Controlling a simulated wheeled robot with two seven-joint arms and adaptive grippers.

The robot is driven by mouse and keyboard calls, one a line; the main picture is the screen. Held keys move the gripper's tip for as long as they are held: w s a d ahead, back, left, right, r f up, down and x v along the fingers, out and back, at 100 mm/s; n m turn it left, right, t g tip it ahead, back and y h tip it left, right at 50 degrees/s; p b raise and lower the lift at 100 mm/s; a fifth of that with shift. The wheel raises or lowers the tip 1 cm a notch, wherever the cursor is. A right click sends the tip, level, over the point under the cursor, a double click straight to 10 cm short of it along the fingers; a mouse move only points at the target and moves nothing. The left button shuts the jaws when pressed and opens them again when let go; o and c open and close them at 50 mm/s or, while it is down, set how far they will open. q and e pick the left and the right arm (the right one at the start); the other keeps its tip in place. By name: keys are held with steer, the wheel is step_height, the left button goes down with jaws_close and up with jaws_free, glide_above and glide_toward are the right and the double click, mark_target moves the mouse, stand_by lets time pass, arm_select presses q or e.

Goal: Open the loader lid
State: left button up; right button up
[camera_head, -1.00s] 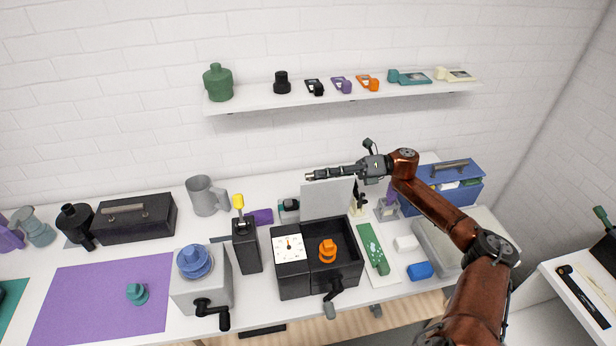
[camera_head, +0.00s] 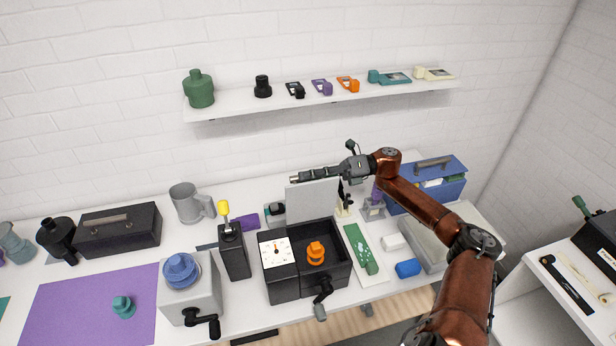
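The loader is a black box (camera_head: 284,288) with a white dial (camera_head: 278,251) on its left part, an orange knobbed piece (camera_head: 316,253) inside its open right part, and a crank on the front. A light grey lid panel (camera_head: 312,205) stands upright at its back edge. My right gripper (camera_head: 294,179) is just above the lid's top edge, pointing left. Its fingers look close together, seen from the side; I cannot tell whether they touch each other or the lid. My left gripper is not in view.
A grey box with a blue knob (camera_head: 182,270) and a black box with a yellow-topped lever (camera_head: 233,254) stand left of the loader. A green board (camera_head: 359,248), white block (camera_head: 393,242) and blue block (camera_head: 408,268) lie right. A wall shelf (camera_head: 330,98) hangs behind.

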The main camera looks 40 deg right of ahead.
steer(key=v, duration=1.2)
